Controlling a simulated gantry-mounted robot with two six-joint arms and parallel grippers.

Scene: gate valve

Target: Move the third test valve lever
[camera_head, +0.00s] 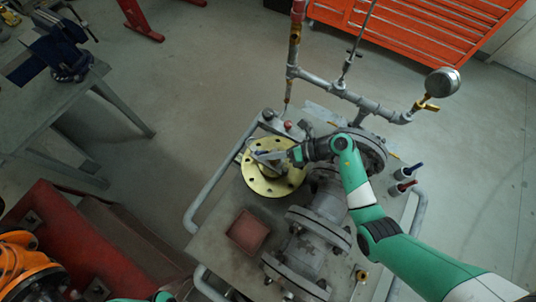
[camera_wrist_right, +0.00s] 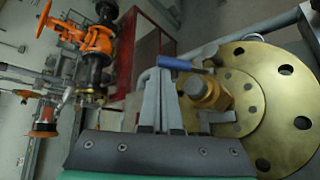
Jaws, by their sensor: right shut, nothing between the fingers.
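A brass valve (camera_wrist_right: 205,92) with a blue lever (camera_wrist_right: 181,64) stands by the round brass flange (camera_wrist_right: 285,110) in the right wrist view. My right gripper (camera_wrist_right: 160,78) is shut and empty, its fingertips close to the blue lever; I cannot tell if they touch. In the head view the right gripper (camera_head: 258,156) is over the brass flange (camera_head: 262,184), and the blue lever is hard to make out there. A yellow-handled valve (camera_head: 427,105) sits below the gauge. I cannot tell which lever is the third. My left gripper is out of view.
Grey pipes rise behind the cart, with a pressure gauge (camera_head: 443,82) at right. A flanged valve body (camera_head: 320,222) and a reddish tray (camera_head: 248,232) stand on the cart. Red and blue handled tools (camera_head: 403,186) are at its right edge. A workbench (camera_head: 50,105) is at left.

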